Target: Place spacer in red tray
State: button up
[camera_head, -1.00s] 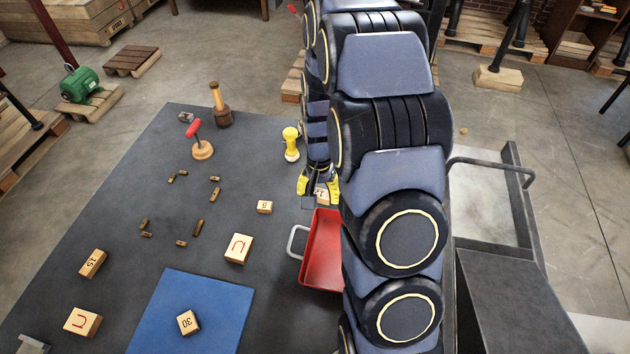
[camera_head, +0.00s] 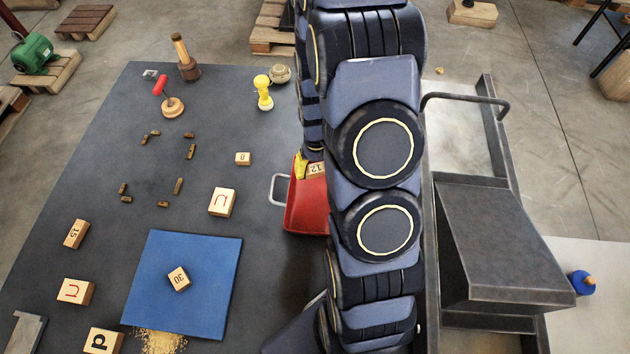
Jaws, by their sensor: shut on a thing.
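The red tray (camera_head: 305,215) lies on the dark mat, partly hidden behind my arm, with its grey handle on the left. My gripper (camera_head: 307,167), with one yellow finger showing, is at the tray's far end. It is shut on a light wooden block marked 12 (camera_head: 317,169), apparently the spacer. The block shows over the tray's far part; my arm covers its right side. I cannot tell whether it touches the tray floor.
A blue mat (camera_head: 205,265) carries a block marked 30 (camera_head: 179,278).

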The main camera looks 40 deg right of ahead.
aim_at(316, 186)
jog(key=shift+f, duration=2.85)
jog(key=shift+f, duration=0.1)
jog(key=o, duration=0.5)
